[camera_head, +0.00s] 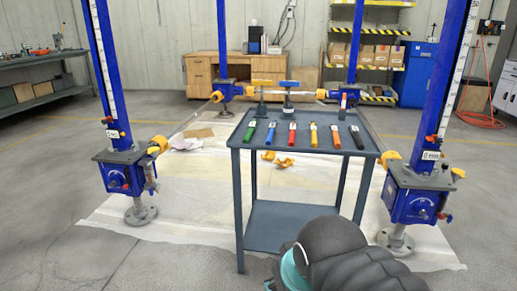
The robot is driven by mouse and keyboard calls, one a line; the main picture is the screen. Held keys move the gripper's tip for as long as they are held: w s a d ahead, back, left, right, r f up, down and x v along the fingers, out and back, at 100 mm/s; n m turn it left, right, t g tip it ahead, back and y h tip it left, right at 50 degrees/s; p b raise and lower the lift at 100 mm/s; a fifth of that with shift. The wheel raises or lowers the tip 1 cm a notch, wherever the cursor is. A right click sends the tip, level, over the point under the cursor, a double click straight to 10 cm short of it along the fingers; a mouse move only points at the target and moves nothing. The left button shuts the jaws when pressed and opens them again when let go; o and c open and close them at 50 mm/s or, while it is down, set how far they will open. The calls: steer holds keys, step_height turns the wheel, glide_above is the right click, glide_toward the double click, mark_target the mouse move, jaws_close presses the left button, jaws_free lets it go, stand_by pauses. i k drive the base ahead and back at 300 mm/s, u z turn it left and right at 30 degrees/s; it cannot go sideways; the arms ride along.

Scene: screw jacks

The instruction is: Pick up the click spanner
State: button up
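Several handled tools lie in a row on the grey-blue table top (310,151). From left to right they are a green-handled tool (249,131), a blue one (270,132), a red one (292,134), a yellow one (313,135), an orange one (335,137) and a black one (356,137). They are small in the view, and I cannot tell which is the click spanner. My arm's dark and teal links show at the bottom, in front of the table. My gripper is not in view.
Two T-handled tools, yellow (262,97) and blue (289,97), stand at the table's back edge. Blue screw jacks stand left (122,172) and right (416,194) of the table, with others behind. The table has a lower shelf (285,217). Open floor lies at the left.

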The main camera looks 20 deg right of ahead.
mark_target(293, 124)
steer(key=z, duration=0.1)
steer(key=k, duration=0.3)
steer(key=u, duration=1.05)
steer(key=i, duration=0.95)
steer(key=z, duration=0.7)
steer(key=i, duration=0.8)
steer(key=z, duration=1)
steer(key=i, duration=0.2)
steer(key=z, duration=0.2)
